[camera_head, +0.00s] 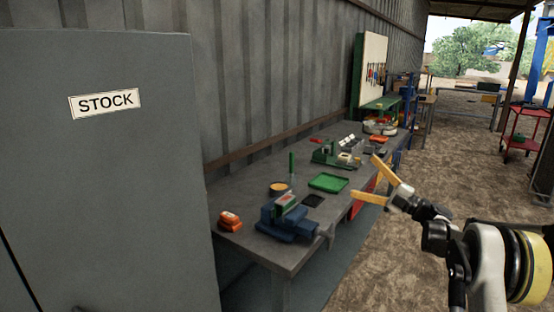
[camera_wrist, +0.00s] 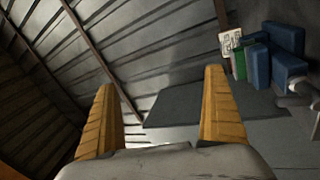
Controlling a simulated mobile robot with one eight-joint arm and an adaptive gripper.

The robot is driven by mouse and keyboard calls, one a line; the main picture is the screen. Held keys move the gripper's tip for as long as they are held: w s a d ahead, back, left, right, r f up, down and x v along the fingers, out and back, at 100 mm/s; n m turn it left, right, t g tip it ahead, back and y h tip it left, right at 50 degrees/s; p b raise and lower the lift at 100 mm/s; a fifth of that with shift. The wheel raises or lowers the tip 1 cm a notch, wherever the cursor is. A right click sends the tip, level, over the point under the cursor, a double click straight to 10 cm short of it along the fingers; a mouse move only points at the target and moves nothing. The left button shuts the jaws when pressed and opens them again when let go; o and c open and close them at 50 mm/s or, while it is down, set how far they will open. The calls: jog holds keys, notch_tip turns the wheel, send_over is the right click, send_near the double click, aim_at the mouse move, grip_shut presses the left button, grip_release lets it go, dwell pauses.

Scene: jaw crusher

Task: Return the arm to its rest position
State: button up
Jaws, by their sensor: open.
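My arm (camera_head: 487,262) reaches in from the lower right in the head view. My gripper (camera_head: 372,181) is open and empty, with its two yellow fingers spread apart and pointing left. It is in the air at the right, by the front edge of the workbench in the picture. In the wrist view my gripper (camera_wrist: 165,115) shows both yellow fingers apart with nothing between them. Behind them are the corrugated wall and a dark flat surface.
A grey workbench (camera_head: 240,190) along the wall carries a blue vise (camera_head: 287,222), a green tray (camera_head: 328,182) and an orange item (camera_head: 230,220). A grey cabinet marked STOCK (camera_head: 105,180) stands at left. A red cart (camera_head: 522,140) stands far right. Open dirt floor lies between.

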notch_tip(320, 180, up, 17)
jog(key=m+t+h, duration=0.8)
jog(key=m, duration=0.2)
jog(key=s+d+r+m+h, duration=0.1)
jog(key=s+r+m+h, duration=0.2)
jog(key=s+m+h, duration=0.55)
jog(key=s+a+f+m+g, duration=0.2)
jog(key=s+a+f+g, duration=0.1)
jog(key=s+f, duration=0.7)
jog(key=s+a+f+m+g, duration=0.3)
jog(key=s+f+g, duration=0.3)
jog(key=s, duration=1)
jog(key=s+a+f+m+g, duration=0.2)
jog(key=s+a+f+g, duration=0.2)
jog(key=s+f, duration=0.9)
jog(key=shift+a+f+h, duration=0.35)
jog(key=shift+a+h, duration=0.1)
jog(key=shift+a, duration=0.25)
jog(key=shift+m, duration=0.25)
